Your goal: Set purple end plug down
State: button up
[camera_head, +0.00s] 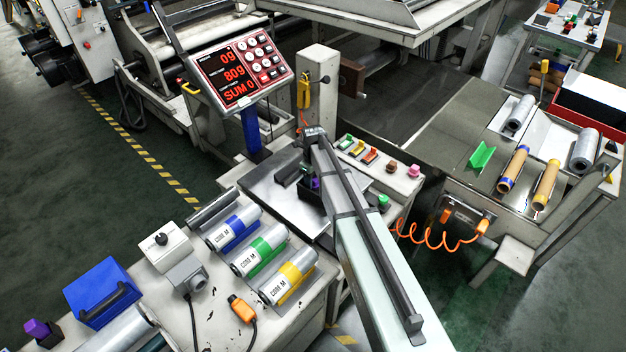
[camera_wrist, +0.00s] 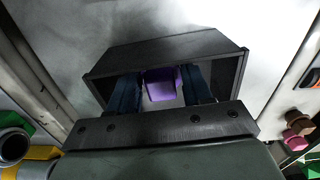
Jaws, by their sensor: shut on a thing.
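The purple end plug (camera_wrist: 161,84) is between the two dark blue fingers of my gripper (camera_wrist: 162,92) in the wrist view. My gripper is shut on it. The fingers and plug are inside the outline of a dark open-topped box (camera_wrist: 165,50). I cannot tell whether the plug touches the bottom. In the head view a little of the purple plug (camera_head: 316,184) shows beside my arm, at the dark box (camera_head: 308,197) on the metal plate (camera_head: 279,205). My arm hides most of the gripper there.
A red display (camera_head: 240,78) reads 0g, 80g and SUM 0. Rolls with blue, green (camera_head: 258,250) and yellow bands lie front left. Brown, pink (camera_head: 414,170) and green (camera_head: 383,202) plugs stand to the right. Another purple piece (camera_head: 38,330) is far left. An orange coiled hose (camera_head: 430,238) hangs at the right.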

jog(key=shift+f, duration=0.3)
jog(key=o, duration=1)
notch_tip(320, 180, up, 12)
jog(key=shift+r, duration=0.2)
dwell(0.3)
